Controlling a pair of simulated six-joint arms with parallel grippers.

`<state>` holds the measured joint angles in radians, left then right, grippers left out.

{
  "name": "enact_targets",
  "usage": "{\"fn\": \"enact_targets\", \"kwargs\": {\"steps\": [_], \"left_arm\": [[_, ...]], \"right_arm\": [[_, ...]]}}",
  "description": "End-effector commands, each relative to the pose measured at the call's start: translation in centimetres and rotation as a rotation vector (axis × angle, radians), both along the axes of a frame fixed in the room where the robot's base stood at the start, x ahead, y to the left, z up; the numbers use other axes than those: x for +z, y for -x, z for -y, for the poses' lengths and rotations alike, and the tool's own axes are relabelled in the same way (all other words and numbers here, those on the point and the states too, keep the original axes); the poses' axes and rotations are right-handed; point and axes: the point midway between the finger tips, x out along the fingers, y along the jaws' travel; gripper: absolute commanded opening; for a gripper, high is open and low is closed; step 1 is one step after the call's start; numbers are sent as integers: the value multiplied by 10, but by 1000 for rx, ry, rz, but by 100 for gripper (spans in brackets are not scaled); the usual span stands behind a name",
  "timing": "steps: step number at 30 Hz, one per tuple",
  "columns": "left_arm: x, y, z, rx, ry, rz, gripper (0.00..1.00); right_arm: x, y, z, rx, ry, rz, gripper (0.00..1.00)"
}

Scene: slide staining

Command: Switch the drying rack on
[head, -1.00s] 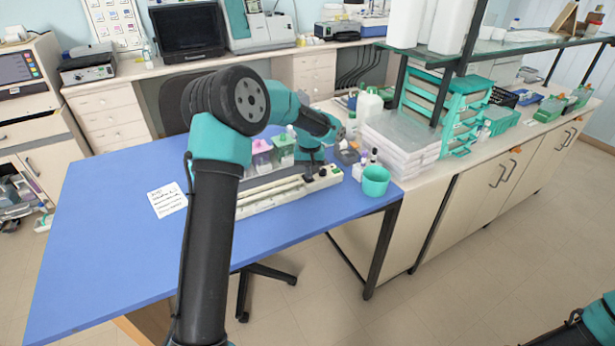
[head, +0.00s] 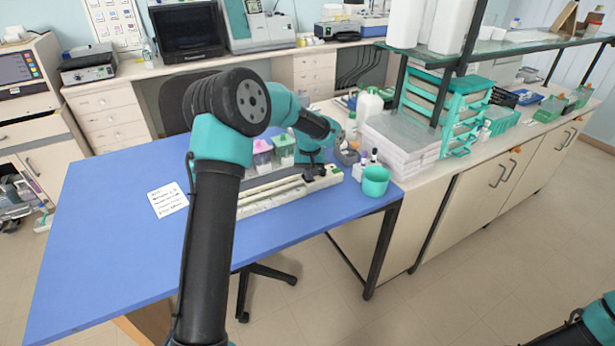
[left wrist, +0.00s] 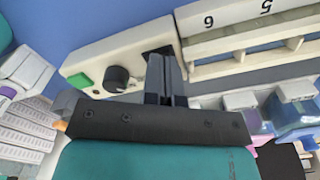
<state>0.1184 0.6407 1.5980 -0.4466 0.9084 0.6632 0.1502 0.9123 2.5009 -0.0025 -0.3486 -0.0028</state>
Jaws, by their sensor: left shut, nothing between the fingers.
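The drying rack (head: 270,199) is a long cream unit on the blue table, with slots numbered 5 and 6 showing in the left wrist view (left wrist: 215,44). Its right end carries a green button (left wrist: 80,80), a round black knob (left wrist: 117,76) and a dark patch (left wrist: 158,51), perhaps a rocker switch. My left gripper (head: 313,173) is shut and empty over this end. In the left wrist view its fingertips (left wrist: 166,58) overlap the dark patch, beside the knob. The fingers hide part of the patch, and I cannot tell whether they touch it. My right gripper is out of view.
Pink and green staining jars (head: 283,152) stand behind the rack. A teal cup (head: 375,181) and small bottles stand close to its right end. A paper note (head: 168,200) lies to the left. The blue table (head: 110,240) is clear at the front left.

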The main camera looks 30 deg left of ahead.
Motion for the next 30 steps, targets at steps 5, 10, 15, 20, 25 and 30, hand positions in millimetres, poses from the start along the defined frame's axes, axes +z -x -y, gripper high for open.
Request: {"fn": "enact_targets", "kwargs": {"steps": [5,10,15,20,25,30], "left_arm": [[0,0,0,0,0,-2,0],[10,0,0,-1,0,-2,0],[22,0,0,0,0,0,0],[31,0,0,0,0,-1,0],[42,0,0,0,1,-2,0],[53,0,0,0,0,0,0]], "right_arm": [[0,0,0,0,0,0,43],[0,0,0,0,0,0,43],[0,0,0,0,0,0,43],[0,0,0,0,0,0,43],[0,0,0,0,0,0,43],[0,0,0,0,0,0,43]]}}
